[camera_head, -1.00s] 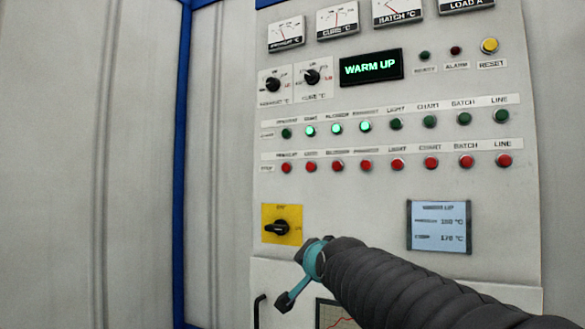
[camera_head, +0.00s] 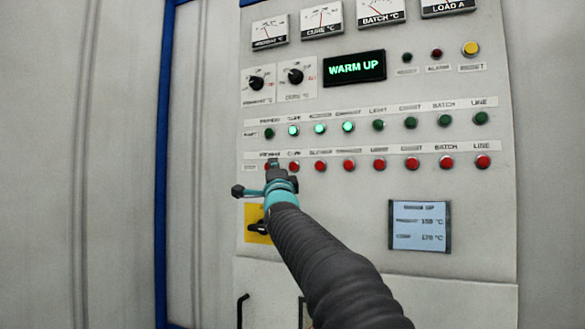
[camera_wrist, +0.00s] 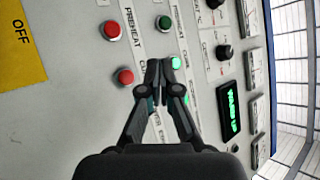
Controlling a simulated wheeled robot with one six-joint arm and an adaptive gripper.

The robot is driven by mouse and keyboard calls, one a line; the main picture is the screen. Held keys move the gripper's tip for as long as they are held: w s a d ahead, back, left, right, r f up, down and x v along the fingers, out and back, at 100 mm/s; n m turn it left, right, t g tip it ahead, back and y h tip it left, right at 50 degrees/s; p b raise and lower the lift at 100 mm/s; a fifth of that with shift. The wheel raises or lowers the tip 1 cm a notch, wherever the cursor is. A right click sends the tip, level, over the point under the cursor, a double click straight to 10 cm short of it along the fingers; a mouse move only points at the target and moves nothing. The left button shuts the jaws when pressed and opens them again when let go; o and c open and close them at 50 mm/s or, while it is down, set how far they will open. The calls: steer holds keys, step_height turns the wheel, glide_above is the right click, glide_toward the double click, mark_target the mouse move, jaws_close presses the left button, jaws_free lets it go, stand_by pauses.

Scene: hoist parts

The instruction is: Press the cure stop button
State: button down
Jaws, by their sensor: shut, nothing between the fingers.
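The cure stop button (camera_head: 294,166) is a red round button, second from the left in the lower red row of the panel. In the wrist view the red cure button (camera_wrist: 123,77) sits just left of the fingertips, its label partly hidden by the fingers. My gripper (camera_head: 274,166) is shut and empty, its tip in front of the left end of the red row, partly covering the preheat stop button (camera_head: 267,167). In the wrist view my gripper (camera_wrist: 158,70) appears between the red button and the lit green cure button (camera_wrist: 174,62). I cannot tell whether it touches the panel.
A row of green buttons (camera_head: 378,125) runs above the red row, several of them lit. The display (camera_head: 354,69) reads WARM UP. A yellow plate with a black rotary switch (camera_head: 255,227) lies below, partly behind my arm. A small screen (camera_head: 420,226) is at lower right.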

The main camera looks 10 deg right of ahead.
mark_target(290, 167)
steer(key=w+d+p, duration=0.5)
steer(key=w, duration=0.2)
steer(key=shift+d+p, duration=0.15)
steer(key=shift+p, duration=0.15)
steer(key=shift+w, duration=0.2)
stand_by(1.4)
steer(key=shift+w+d, duration=0.2)
steer(key=shift+d, duration=0.05)
steer(key=shift+w+d+p, duration=0.25)
steer(key=shift+w+p, duration=0.15)
steer(key=shift+p, duration=0.2)
stand_by(0.6)
steer(key=shift+s, duration=0.1)
steer(key=shift+s+a+b, duration=0.5)
steer(key=shift+s+b, duration=0.15)
steer(key=shift+b, duration=0.25)
steer(key=shift+s, duration=0.1)
